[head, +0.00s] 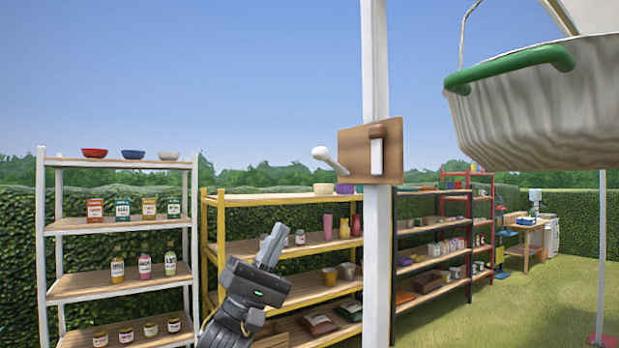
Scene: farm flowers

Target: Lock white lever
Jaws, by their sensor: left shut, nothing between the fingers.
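A wooden board (354,154) is fixed to a white upright post (375,260) near the middle of the head view. A white lever (328,158) sticks out from the board's left side, pointing left and slightly up. A second lever with a brown knob and white shaft (377,150) stands upright on the board's right part. My left gripper (272,243) is below and to the left of the white lever, apart from it. Its fingers are together and empty, pointing up. My right gripper is not in view.
A white shelf (120,225) and a yellow shelf (270,200) with goods stand behind at the left. A dark shelf (430,290) stands behind the post. Grass is open at the lower right.

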